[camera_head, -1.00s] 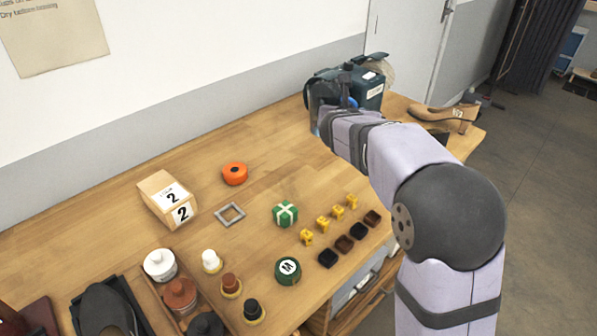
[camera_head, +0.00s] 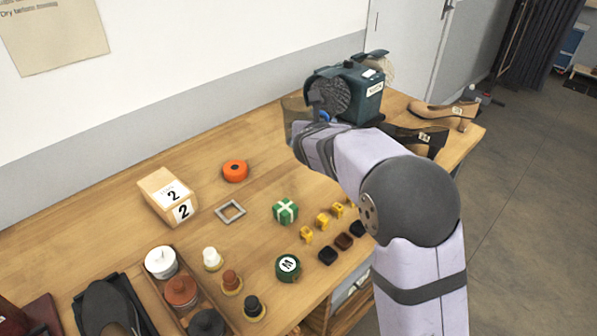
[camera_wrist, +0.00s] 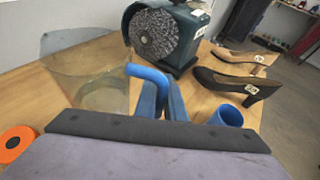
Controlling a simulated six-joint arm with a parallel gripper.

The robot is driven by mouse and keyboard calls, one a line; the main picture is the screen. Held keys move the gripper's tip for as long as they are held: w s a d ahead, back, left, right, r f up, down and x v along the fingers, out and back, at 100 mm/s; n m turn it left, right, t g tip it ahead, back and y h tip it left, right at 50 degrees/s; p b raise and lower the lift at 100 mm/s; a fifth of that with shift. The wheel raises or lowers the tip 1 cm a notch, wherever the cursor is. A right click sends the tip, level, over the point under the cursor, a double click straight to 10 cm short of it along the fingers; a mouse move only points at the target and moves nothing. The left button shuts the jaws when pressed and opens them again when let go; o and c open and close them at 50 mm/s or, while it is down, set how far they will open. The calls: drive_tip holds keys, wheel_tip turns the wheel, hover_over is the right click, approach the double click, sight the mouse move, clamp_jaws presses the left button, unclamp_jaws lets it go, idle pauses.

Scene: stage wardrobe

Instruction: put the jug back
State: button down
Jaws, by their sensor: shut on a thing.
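The clear jug (camera_wrist: 88,75) has see-through walls and a blue handle (camera_wrist: 148,73). It stands out at the left of the wrist view, and it shows in the head view (camera_head: 295,108) just left of the dark green machine. My gripper (camera_wrist: 165,90) is shut on the jug's handle; it also shows in the head view (camera_head: 318,122), partly hidden by my wrist. I cannot tell whether the jug's base touches the table.
The dark green machine (camera_head: 368,95) with round brushes stands close behind the jug. Dark shoes (camera_head: 422,138) and tan shoes (camera_head: 440,113) lie to its right. An orange roll (camera_head: 235,171), a numbered box (camera_head: 168,195) and a grey square frame (camera_head: 230,211) lie nearer. A blue cup-like piece (camera_wrist: 226,116) shows by my gripper.

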drive_tip(key=shift+f+b, duration=0.65)
drive_tip(key=shift+f, duration=4.65)
drive_tip(key=shift+f, duration=0.15)
drive_tip(key=c, duration=1.8)
unclamp_jaws()
drive_tip(key=shift+c, duration=0.2)
drive_tip(key=shift+r, duration=0.25)
drive_tip(key=shift+s+a, duration=0.1)
drive_tip(key=shift+s, duration=0.25)
drive_tip(key=b+v, duration=0.1)
drive_tip(key=v, duration=1)
drive_tip(key=shift+s, duration=0.1)
